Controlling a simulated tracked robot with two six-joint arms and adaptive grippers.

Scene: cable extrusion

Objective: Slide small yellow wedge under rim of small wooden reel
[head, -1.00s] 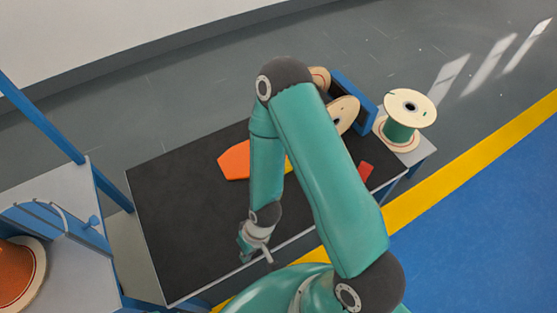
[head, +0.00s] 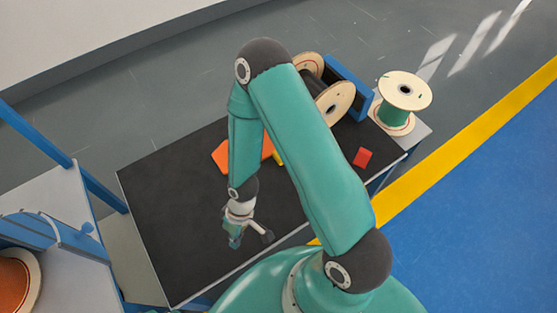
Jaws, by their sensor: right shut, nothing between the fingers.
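A small yellow piece, likely the wedge (head: 279,158), lies on the black table top, mostly hidden behind my right arm. A reel with pale wooden flanges and dark winding (head: 337,103) lies on its side at the table's far right end, partly hidden by the arm. A second wooden reel with green winding (head: 399,117) stands upright at the right corner. The wedge is apart from both reels. My right gripper (head: 238,240) is shut and empty over the front middle of the table, well away from them. My left gripper is out of view.
A red block (head: 362,157) lies near the table's right edge. An orange piece (head: 220,156) lies behind my forearm. A blue frame (head: 350,86) stands beside the dark reel. The black table top (head: 165,215) is clear at left. An orange reel (head: 18,280) sits at lower left.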

